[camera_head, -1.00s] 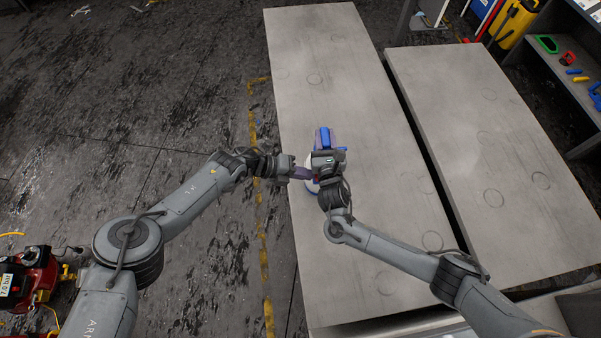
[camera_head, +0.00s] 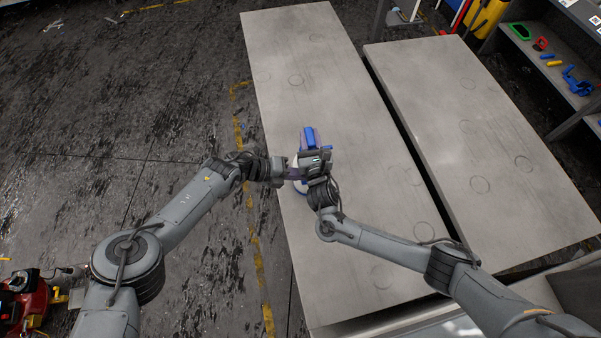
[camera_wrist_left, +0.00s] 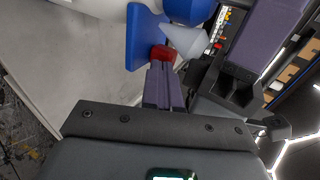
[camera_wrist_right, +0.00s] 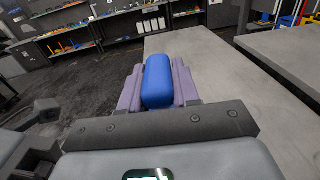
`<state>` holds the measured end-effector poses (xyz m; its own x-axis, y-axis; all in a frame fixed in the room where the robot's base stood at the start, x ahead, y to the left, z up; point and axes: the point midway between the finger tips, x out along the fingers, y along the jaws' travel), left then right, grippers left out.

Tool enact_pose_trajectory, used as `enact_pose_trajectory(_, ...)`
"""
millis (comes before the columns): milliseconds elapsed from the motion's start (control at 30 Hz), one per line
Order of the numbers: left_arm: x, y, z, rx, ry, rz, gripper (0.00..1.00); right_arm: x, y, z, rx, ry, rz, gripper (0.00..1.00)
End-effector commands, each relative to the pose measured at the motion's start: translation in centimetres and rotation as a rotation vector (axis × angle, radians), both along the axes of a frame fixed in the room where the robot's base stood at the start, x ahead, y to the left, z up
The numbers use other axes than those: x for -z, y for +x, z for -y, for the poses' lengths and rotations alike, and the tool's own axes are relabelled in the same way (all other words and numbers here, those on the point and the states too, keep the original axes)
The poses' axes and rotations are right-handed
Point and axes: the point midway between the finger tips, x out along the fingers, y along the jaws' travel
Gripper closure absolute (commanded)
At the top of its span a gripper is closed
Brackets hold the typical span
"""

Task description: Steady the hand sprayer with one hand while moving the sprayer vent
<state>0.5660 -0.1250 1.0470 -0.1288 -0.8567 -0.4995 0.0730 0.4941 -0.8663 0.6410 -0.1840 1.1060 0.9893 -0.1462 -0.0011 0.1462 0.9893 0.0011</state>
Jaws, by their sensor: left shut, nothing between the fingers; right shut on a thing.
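The hand sprayer has a blue upper part (camera_head: 308,137) and a white body, mostly hidden by my grippers, over the near grey table. My right gripper (camera_wrist_right: 158,84) is shut on the sprayer's blue part, which shows between its purple fingers in the right wrist view. My left gripper (camera_wrist_left: 161,70) is shut and empty, with its fingertips at a small red piece (camera_wrist_left: 163,53), seemingly the sprayer vent. The red piece is beside a blue part (camera_wrist_left: 145,38) and a white cone (camera_wrist_left: 187,40). I cannot tell whether the fingertips touch it.
The near grey table (camera_head: 310,60) is mostly bare. A second grey table (camera_head: 470,110) stands to its right across a narrow gap. A shelf with tools (camera_head: 560,70) is at the upper right. A red machine (camera_head: 25,300) stands on the floor at the lower left.

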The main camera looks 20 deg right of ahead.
Motion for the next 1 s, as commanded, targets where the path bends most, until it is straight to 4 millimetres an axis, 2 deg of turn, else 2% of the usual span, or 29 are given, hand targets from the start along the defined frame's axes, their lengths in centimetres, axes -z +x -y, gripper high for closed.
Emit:
enact_pose_trajectory(200, 0.0, 0.6, -3.7, -0.004, 0.001, 0.0, 1.0, -0.1, 0.1, 0.0, 0.001, 0.0, 0.002, 1.0)
enact_pose_trajectory(600, -3.9, 1.6, -9.8, -0.003, 0.0, 0.002, 1.0, -0.1, 0.0, 0.1, 0.001, 0.0, 0.002, 1.0)
enact_pose_trajectory(800, -4.8, 1.8, -11.3, -0.001, 0.001, 0.002, 1.0, -0.1, 0.0, 0.1, 0.001, 0.001, 0.002, 1.0)
enact_pose_trajectory(1000, -5.1, 1.9, -11.8, 0.0, 0.001, 0.002, 1.0, -0.1, 0.0, 0.1, 0.001, 0.0, 0.002, 1.0)
